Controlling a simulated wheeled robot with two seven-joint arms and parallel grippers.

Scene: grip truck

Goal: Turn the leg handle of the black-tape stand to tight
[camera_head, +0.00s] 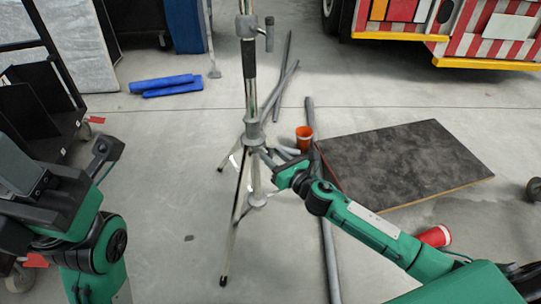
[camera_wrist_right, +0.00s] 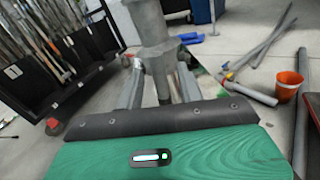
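A metal stand with black tape (camera_head: 249,62) around its upper column stands upright on its spread legs in the middle of the head view. Its grey leg collar (camera_head: 254,134) is low on the column and also shows in the right wrist view (camera_wrist_right: 156,45). My right gripper (camera_head: 268,158) reaches in from the right, with its tip at or just beside the collar. The leg handle is too small and too covered to make out, and contact is unclear. The right fingers are not clearly visible. My left gripper (camera_head: 104,150) is at the left, away from the stand; its fingers are unclear.
An orange cup (camera_head: 304,135) and grey pipes (camera_head: 325,230) lie close right of the stand. A dark board (camera_head: 405,160) lies farther right, with a red cup (camera_head: 434,236) near it. Blue rolls (camera_head: 165,84) lie behind left. Floor front-left of the stand is clear.

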